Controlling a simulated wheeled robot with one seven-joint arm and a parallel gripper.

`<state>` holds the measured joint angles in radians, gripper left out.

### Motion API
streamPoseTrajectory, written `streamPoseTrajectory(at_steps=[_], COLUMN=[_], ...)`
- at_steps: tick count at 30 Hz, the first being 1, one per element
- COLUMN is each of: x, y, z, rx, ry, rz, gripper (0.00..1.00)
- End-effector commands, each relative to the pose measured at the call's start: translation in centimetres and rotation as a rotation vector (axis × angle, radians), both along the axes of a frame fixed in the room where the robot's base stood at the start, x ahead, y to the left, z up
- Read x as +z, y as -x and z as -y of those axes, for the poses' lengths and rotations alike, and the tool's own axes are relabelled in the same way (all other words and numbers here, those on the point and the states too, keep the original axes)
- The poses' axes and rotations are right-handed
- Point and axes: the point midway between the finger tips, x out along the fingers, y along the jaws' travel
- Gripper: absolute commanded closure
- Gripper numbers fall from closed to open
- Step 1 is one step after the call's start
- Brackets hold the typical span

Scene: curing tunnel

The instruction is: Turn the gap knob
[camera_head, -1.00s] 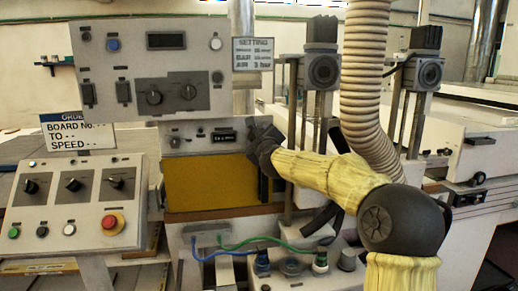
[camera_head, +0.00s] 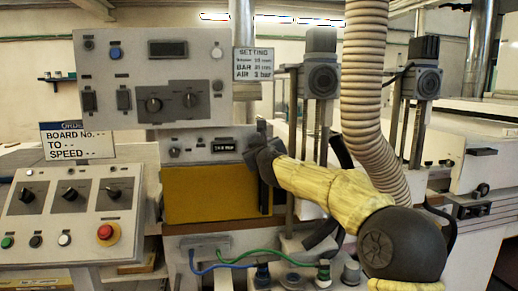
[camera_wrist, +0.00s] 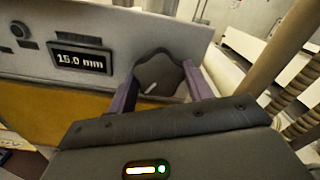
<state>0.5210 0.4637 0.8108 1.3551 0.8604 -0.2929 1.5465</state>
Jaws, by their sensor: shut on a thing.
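The gap knob (camera_wrist: 158,72) is a dark, lobed round knob with a short white mark, on the pale panel in the wrist view. My gripper (camera_wrist: 160,88) is shut on it, with one purple finger on each side. A small display (camera_wrist: 80,58) to the left of the knob reads 15.0 mm. In the head view my gripper (camera_head: 258,136) is at the right end of the narrow panel above the yellow plate. The knob is hidden there behind my gripper, and the display (camera_head: 223,146) shows too small to read surely.
A yellow plate (camera_head: 205,194) lies just below the panel. A control box with two dark knobs (camera_head: 172,102) is above. A setting sign (camera_head: 253,63) hangs near its right edge. A ribbed hose (camera_head: 366,100) hangs close to my arm. A console with a red button (camera_head: 107,232) is at lower left.

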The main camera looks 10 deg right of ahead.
Motion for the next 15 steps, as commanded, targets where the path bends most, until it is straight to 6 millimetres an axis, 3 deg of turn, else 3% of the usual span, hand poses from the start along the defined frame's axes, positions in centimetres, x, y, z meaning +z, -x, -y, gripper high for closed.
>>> streamPoseTrajectory(at_steps=[1,2,4,15], x=[-0.4,-0.4,-0.37,-0.15], y=[-0.07,-0.07,-0.06,0.2], z=[0.08,0.08,0.08,0.04], rx=[-0.001,-0.001,0.0,0.0], ry=[0.0,0.0,0.0,0.002], rz=[-0.006,-0.006,-0.005,-0.001], gripper=[0.72,0.43,0.3,0.27])
